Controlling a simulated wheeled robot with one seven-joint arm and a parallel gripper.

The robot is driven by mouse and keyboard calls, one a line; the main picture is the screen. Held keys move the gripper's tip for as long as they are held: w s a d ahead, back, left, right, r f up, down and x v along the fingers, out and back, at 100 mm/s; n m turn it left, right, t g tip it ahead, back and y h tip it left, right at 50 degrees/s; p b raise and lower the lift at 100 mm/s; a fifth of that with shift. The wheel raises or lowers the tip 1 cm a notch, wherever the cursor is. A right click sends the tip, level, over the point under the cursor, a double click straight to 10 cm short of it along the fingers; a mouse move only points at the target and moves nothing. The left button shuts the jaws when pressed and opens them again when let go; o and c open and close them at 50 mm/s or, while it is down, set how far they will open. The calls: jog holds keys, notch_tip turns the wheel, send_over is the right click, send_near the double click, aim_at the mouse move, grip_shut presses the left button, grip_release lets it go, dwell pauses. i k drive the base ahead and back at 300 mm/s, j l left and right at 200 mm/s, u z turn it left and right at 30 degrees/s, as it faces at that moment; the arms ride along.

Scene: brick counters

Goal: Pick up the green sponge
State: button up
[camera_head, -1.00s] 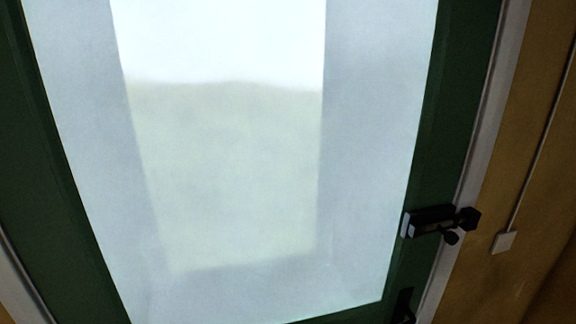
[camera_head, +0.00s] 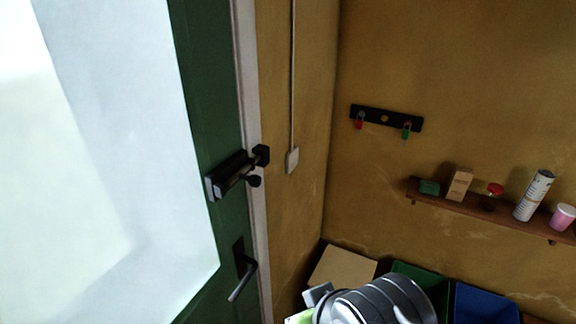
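A small dark green block (camera_head: 429,187), which looks like the green sponge, sits at the left end of the wooden wall shelf. It is beside a tan box (camera_head: 460,184). A silver, ringed part of my arm shows at the bottom edge of the view, well below the shelf. My gripper's fingers are not in view, so I cannot see whether they are open or hold anything.
The shelf (camera_head: 484,213) also holds a red-topped item (camera_head: 492,195), a patterned cylinder (camera_head: 534,195) and a pink cup (camera_head: 563,217). Green (camera_head: 420,272) and blue (camera_head: 484,305) bins stand below. A green-framed door (camera_head: 208,110) fills the left. A key rack (camera_head: 386,118) hangs above.

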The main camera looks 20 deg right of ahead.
aim_at(431, 188)
jog(key=z, duration=1.8)
jog(key=u, duration=2.4)
jog(key=z, duration=2.4)
